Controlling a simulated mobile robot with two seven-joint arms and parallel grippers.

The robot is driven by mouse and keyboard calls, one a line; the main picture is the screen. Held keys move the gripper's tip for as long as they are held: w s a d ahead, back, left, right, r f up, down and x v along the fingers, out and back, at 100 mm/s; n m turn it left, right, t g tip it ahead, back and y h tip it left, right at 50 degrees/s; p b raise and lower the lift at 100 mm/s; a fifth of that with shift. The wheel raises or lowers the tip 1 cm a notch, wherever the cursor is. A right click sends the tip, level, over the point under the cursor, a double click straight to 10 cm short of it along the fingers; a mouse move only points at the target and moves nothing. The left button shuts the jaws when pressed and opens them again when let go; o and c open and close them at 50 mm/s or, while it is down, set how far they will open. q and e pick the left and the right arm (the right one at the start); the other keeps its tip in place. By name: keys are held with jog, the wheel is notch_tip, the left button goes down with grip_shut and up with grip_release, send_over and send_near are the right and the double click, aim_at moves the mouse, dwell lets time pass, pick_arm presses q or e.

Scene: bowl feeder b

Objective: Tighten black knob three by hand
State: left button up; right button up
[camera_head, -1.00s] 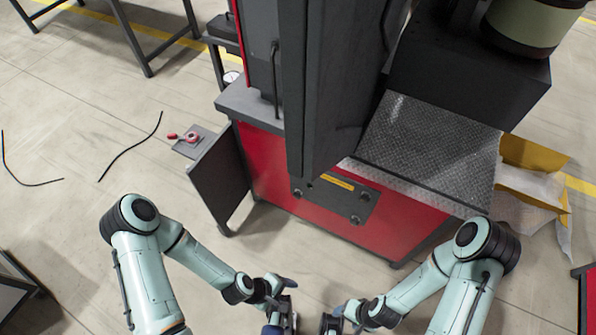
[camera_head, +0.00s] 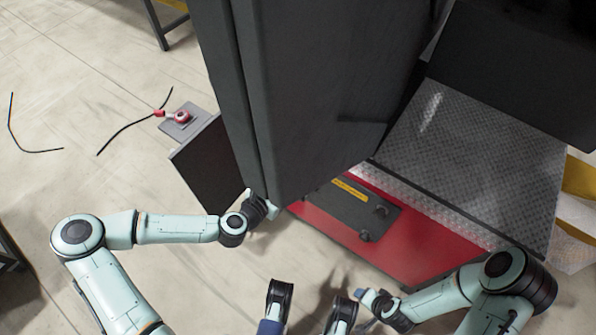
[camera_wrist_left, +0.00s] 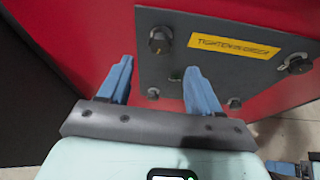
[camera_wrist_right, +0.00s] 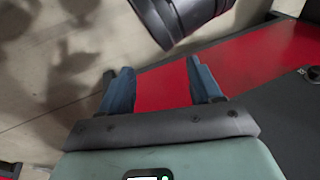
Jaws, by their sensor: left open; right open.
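A dark grey panel (camera_wrist_left: 218,78) with a yellow label (camera_wrist_left: 233,46) is set on a red cabinet front. It carries black knobs at the upper left (camera_wrist_left: 160,40), the right (camera_wrist_left: 297,63), the lower left (camera_wrist_left: 153,93) and the lower right (camera_wrist_left: 235,102). I cannot tell which is number three. In the head view the panel (camera_head: 345,215) shows two knobs (camera_head: 380,210) (camera_head: 368,236). My left gripper (camera_wrist_left: 158,82) is open and empty, facing the panel, apart from the knobs. My right gripper (camera_wrist_right: 157,80) is open and empty before the red front; a knob (camera_wrist_right: 313,73) shows at right.
A tall dark column (camera_head: 310,90) stands over the panel and hides part of it. An open cabinet door (camera_head: 208,165) juts out at left. A treadplate ledge (camera_head: 465,150) lies right of the column. A grey plate with a red object (camera_head: 181,117) lies on the floor.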

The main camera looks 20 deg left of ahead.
aim_at(299, 170)
pick_arm(q)
jog(key=b+x, duration=0.1)
jog(key=x, duration=0.3)
jog(key=shift+d+f, duration=0.1)
jog(key=shift+f, duration=0.05)
jog(key=b+x, duration=0.1)
jog(key=x, duration=0.2)
jog(key=shift+w, duration=0.2)
jog(key=shift+w+d+f, duration=0.15)
jog(key=shift+w, duration=0.25)
pick_arm(e)
jog(key=shift+g, duration=0.3)
jog(key=f, duration=0.1)
jog(key=d+f, duration=0.1)
jog(key=f, duration=0.1)
jog(key=s+f, duration=0.1)
jog(key=shift+d+f, duration=0.2)
jog(key=shift+d, duration=0.1)
pick_arm(q)
jog(key=c, duration=1)
pick_arm(e)
jog(key=shift+w, duration=0.1)
